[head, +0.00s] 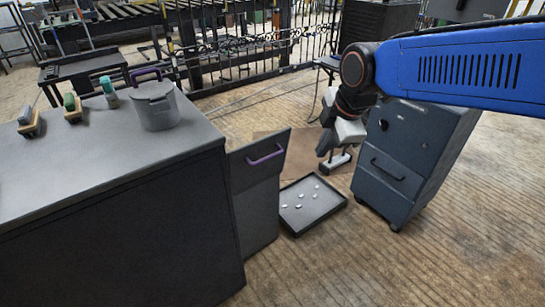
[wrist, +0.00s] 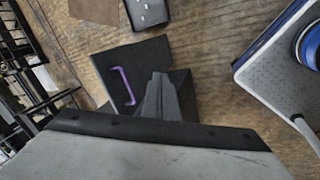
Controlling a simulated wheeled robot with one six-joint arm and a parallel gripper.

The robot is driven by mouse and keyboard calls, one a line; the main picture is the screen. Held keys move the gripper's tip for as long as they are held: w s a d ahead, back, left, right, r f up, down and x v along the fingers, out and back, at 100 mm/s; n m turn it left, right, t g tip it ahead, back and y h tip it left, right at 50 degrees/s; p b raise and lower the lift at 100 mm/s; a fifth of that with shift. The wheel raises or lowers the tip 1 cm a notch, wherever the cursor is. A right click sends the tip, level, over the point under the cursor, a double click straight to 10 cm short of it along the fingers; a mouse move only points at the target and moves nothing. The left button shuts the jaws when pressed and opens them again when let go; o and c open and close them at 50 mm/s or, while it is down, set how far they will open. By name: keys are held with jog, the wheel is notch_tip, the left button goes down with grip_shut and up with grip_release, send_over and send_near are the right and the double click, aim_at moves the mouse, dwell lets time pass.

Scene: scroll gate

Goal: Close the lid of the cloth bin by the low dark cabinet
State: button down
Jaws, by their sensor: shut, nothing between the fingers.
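The cloth bin (head: 255,218) is a dark grey box on the floor against the end of a low dark cabinet (head: 110,240). Its lid (head: 256,176) stands raised, with a purple handle (head: 266,154) on its face. In the wrist view the lid (wrist: 150,58) and its purple handle (wrist: 122,85) show beyond my fingers, and part of the dark bin shows behind them. My gripper (head: 325,145) is shut and empty, pointing down in the air to the right of the lid in the head view. Its fingers (wrist: 160,85) overlap the bin in the wrist view; contact is not visible.
A shallow black tray (head: 313,205) with several white pieces lies right of the bin. A blue-grey wheeled cabinet (head: 405,165) stands farther right. Wooden floor is clear in front.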

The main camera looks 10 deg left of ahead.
aim_at(272, 156)
jog(key=w+a+f+n, duration=0.1)
jog(key=a+n, duration=0.4)
jog(key=a, duration=0.4)
jog(key=shift+w+a+f, duration=0.85)
jog(key=shift+w+f, duration=0.05)
jog(key=shift+f, duration=0.65)
jog(key=shift+w+a+f, duration=0.9)
jog(key=shift+f, duration=0.7)
jog(key=shift+w+a+f, duration=0.85)
jog(key=shift+w+f, duration=0.05)
jog(key=shift+f, duration=0.65)
